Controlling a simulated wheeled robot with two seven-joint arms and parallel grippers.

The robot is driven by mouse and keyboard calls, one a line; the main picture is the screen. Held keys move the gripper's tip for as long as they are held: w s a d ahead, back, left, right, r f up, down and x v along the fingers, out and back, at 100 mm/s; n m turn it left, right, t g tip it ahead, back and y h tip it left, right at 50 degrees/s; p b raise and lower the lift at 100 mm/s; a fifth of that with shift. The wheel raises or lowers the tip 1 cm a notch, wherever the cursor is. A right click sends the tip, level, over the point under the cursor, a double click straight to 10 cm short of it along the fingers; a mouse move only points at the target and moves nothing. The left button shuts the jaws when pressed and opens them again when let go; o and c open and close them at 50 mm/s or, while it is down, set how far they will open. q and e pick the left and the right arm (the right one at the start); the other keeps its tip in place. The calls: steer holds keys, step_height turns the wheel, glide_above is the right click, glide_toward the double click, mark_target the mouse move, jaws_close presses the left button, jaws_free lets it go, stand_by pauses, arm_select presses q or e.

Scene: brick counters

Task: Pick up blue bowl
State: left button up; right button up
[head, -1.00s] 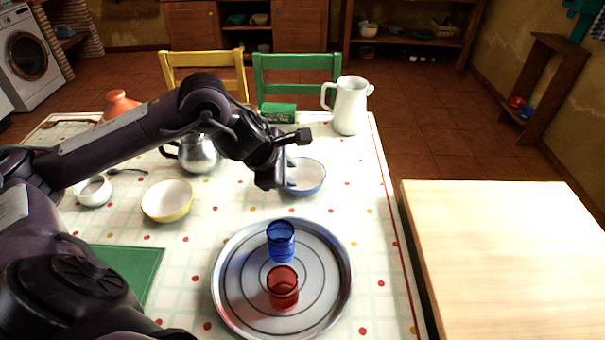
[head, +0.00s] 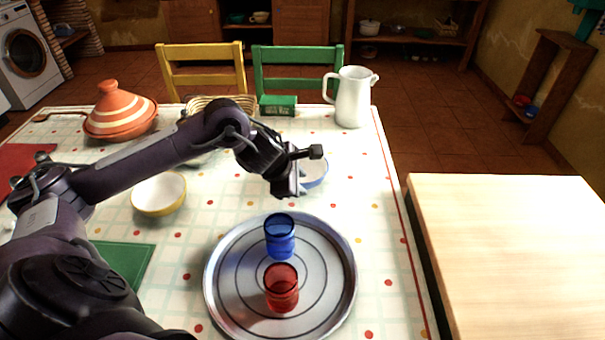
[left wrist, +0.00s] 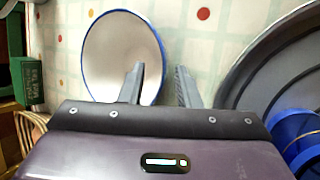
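The blue bowl (head: 317,174), blue outside and white inside, stands on the tablecloth behind the round tray. My left gripper (head: 298,188) hides its left part in the head view. In the left wrist view, the bowl's white inside and blue rim (left wrist: 112,48) show at the upper left. The left gripper (left wrist: 160,86) is open there and empty. One finger overlaps the bowl's inside and the other is outside its rim, on the tray side. I cannot tell how far the fingertips are above the rim. My right gripper is not in view.
A metal tray (head: 222,290) holds a blue glass (head: 280,238) and a red glass (head: 282,290). A white pitcher (head: 352,98) and green box (head: 278,105) stand behind the bowl. A yellow bowl (head: 159,194) and striped tagine (head: 120,112) are left. Cloth right of the bowl is clear.

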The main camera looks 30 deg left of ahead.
arm_select(q)
steer(key=shift+x, duration=1.05)
jaws_close()
steer(key=shift+r, duration=0.1)
